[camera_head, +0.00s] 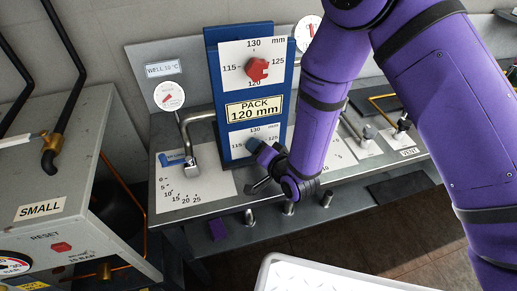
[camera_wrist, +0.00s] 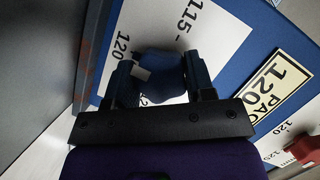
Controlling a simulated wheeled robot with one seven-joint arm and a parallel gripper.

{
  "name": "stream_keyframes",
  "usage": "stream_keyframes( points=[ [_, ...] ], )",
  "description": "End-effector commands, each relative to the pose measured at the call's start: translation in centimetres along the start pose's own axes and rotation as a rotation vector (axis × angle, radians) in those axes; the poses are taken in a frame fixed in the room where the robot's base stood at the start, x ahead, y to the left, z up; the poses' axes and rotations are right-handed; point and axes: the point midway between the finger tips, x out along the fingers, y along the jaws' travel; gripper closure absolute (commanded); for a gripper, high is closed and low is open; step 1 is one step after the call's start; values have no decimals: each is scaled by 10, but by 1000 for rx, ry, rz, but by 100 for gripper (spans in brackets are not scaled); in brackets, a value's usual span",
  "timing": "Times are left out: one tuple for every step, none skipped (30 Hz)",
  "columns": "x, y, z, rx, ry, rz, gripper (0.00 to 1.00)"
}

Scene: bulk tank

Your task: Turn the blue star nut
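The blue star nut (camera_wrist: 162,72) sits on the lower dial of the upright blue panel (camera_head: 213,85). In the wrist view it lies between the two fingers of my gripper (camera_wrist: 160,82), with one finger on each side. It nearly fills the space between them; I cannot tell whether both fingers press on it. In the head view the nut (camera_head: 264,152) shows just above my gripper (camera_head: 262,168), which partly hides it. The lower dial (camera_head: 236,140) has a scale reading 115, 120, 125 and 130 mm, partly covered by my arm.
A red star nut (camera_head: 257,69) is on the upper dial, above a yellow "PACK 120 mm" label (camera_head: 254,109). A bent metal pipe (camera_head: 188,128) stands left of the panel. A "SMALL" cabinet (camera_head: 60,190) is at the left. A white tray (camera_head: 300,276) is at the front.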

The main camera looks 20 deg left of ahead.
Motion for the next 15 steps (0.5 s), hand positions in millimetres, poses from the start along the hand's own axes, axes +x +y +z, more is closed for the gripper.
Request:
stream_keyframes(
  points=[
    [0,0,0,0,0,1,74],
    [0,0,0,-1,0,1,74],
    [0,0,0,-2,0,2,74],
    [0,0,0,-4,0,2,74],
    [0,0,0,-7,0,4,74],
    [0,0,0,-14,0,6,74],
    [0,0,0,-20,0,8,74],
    [0,0,0,-27,0,11,74],
    [0,0,0,-39,0,17,74],
    [0,0,0,-50,0,22,74],
    [0,0,0,-62,0,27,74],
    [0,0,0,-82,0,34,74],
    [0,-1,0,-97,0,40,74],
    [0,-1,0,-116,-1,48,74],
    [0,-1,0,-141,-1,59,74]
  ],
)
